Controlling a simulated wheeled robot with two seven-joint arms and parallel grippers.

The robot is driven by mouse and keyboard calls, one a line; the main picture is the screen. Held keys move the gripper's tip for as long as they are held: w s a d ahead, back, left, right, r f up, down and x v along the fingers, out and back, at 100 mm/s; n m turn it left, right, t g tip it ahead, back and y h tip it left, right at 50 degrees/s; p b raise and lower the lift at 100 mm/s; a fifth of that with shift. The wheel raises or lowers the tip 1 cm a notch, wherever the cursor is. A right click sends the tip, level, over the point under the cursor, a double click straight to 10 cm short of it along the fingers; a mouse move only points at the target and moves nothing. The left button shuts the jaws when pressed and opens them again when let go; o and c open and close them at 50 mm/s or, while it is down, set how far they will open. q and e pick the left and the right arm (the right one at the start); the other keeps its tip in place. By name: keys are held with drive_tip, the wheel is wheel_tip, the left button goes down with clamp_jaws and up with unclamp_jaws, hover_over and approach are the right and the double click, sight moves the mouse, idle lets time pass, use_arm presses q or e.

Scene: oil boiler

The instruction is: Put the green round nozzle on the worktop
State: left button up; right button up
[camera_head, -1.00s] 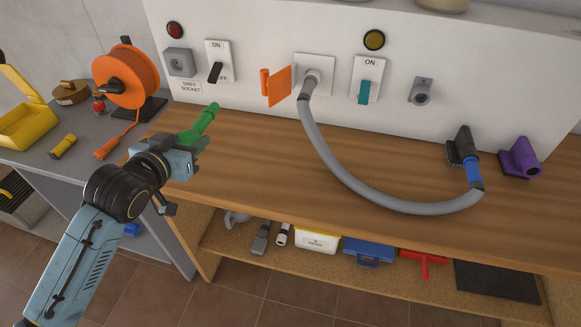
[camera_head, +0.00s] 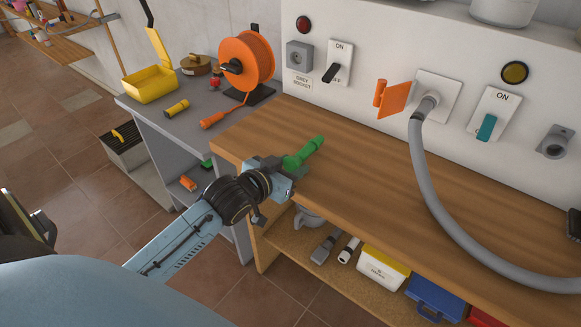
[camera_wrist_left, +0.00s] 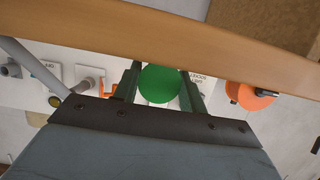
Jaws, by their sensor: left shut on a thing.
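The green round nozzle (camera_head: 305,152) is held by my left gripper (camera_head: 290,168) at the left front part of the wooden worktop (camera_head: 375,185). The nozzle points away from the gripper toward the wall panel. I cannot tell whether it touches the wood. In the left wrist view, the nozzle's round green end (camera_wrist_left: 160,84) sits between the two fingers, and the worktop's edge (camera_wrist_left: 150,35) runs across the picture. My left gripper is shut on the nozzle. My right gripper does not show.
A grey hose (camera_head: 437,190) hangs from the panel across the worktop's right part. The worktop's middle is clear. A lower shelf holds several items.

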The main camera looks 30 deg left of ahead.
use_arm(q)
drive_tip(key=shift+f, duration=0.15)
drive_tip(key=o, duration=1)
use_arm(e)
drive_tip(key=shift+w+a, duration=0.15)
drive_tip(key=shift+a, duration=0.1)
use_arm(q)
drive_tip(key=shift+r, duration=0.2)
drive_tip(key=p+v, duration=0.1)
drive_tip(key=v, duration=1.1)
drive_tip(key=shift+p, duration=0.4)
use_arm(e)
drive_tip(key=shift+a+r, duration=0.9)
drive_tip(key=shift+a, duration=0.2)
